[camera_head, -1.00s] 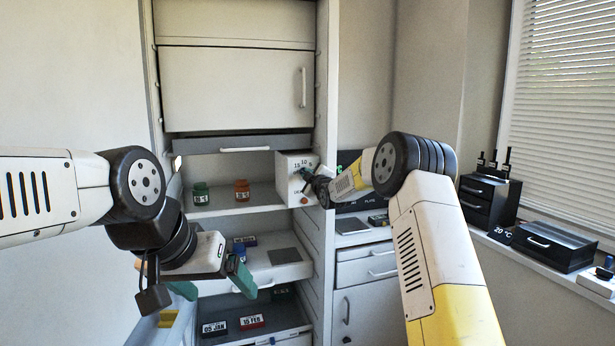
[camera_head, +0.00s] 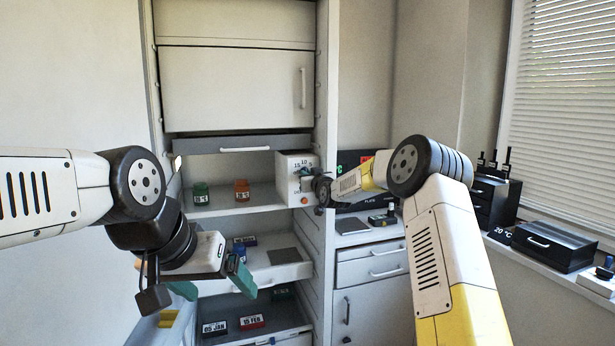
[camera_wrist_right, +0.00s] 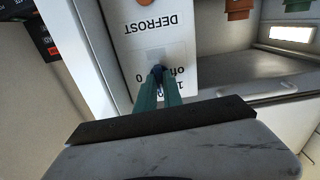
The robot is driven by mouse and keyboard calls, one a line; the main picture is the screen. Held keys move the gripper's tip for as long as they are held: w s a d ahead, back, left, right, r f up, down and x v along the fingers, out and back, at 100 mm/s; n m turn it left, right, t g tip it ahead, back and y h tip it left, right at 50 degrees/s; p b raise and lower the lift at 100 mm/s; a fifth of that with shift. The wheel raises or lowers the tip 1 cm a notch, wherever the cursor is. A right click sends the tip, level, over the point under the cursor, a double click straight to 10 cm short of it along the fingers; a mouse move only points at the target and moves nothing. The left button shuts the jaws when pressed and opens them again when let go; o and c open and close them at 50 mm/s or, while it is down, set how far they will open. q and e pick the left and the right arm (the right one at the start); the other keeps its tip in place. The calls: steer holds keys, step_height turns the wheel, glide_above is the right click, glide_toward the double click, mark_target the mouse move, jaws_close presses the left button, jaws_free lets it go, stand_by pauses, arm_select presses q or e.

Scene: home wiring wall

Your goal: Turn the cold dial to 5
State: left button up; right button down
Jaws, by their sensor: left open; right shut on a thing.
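The white dial box (camera_head: 284,186) is at the right end of the cabinet's upper shelf. Numbers 15, 10 and 5 show along the top of its face. In the right wrist view the box (camera_wrist_right: 147,50) appears upside down, with the word DEFROST. My right gripper (camera_head: 308,176) is at the box face. Its green fingers (camera_wrist_right: 158,84) are shut on the dark blue dial (camera_wrist_right: 158,71), which they mostly cover. Where the dial points is hidden. My left gripper (camera_head: 217,284) is open and empty in front of the lower shelves.
An orange button (camera_head: 304,200) is low on the box face. A drawer (camera_head: 230,144) sits above. Black boxes (camera_head: 553,246) stand on the right ledge.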

steer(key=m, duration=0.9)
steer(key=shift+f, duration=0.1)
steer(key=shift+m, duration=0.3)
stand_by(0.4)
steer(key=c, duration=1.5)
jaws_free()
steer(key=shift+v, duration=3.9)
